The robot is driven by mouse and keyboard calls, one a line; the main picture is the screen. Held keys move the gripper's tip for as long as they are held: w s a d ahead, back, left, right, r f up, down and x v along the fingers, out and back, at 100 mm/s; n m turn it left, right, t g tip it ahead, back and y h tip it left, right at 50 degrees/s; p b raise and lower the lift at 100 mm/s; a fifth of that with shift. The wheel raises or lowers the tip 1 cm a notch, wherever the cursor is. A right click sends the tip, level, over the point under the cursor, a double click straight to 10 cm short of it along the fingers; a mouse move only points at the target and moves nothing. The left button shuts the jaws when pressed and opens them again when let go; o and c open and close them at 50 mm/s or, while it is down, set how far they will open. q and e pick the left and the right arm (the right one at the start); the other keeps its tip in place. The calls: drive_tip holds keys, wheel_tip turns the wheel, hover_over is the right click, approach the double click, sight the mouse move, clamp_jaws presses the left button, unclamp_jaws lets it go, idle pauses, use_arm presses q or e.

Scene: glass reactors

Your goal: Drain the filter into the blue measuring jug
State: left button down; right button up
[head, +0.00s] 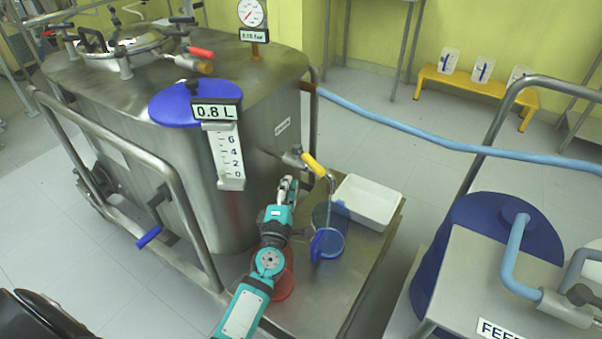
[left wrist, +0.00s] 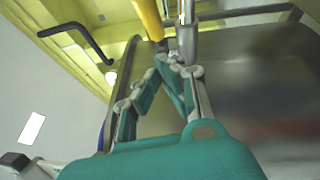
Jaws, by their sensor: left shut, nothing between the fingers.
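The steel filter vessel (head: 265,105) has a side outlet with a yellow valve handle (head: 314,164). The handle also shows at the top of the left wrist view (left wrist: 149,18). The clear blue measuring jug (head: 328,242) stands on the steel shelf below the outlet. A thin pale line runs down from the spout to the jug; I cannot tell whether it is liquid. My left gripper (head: 288,186) is just left of the yellow handle, shut and empty. In the left wrist view its fingertips (left wrist: 172,60) come together just below the handle. My right gripper is out of view.
A red jug (head: 285,284) stands on the shelf, partly behind my left arm. A white tray (head: 368,203) sits behind the blue jug. The vessel's display (head: 215,111) reads 0.8 L. A blue hose (head: 420,132) crosses to the right. A steel rail (head: 180,190) stands in front of the vessel.

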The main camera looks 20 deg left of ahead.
sight(304, 160)
use_arm(q)
drive_tip(key=w, duration=0.1)
drive_tip(key=w+d, duration=0.1)
drive_tip(key=w, duration=0.2)
drive_tip(key=shift+w+d+r, duration=0.3)
drive_tip(key=shift+d+r, duration=0.05)
drive_tip(key=shift+r, duration=0.05)
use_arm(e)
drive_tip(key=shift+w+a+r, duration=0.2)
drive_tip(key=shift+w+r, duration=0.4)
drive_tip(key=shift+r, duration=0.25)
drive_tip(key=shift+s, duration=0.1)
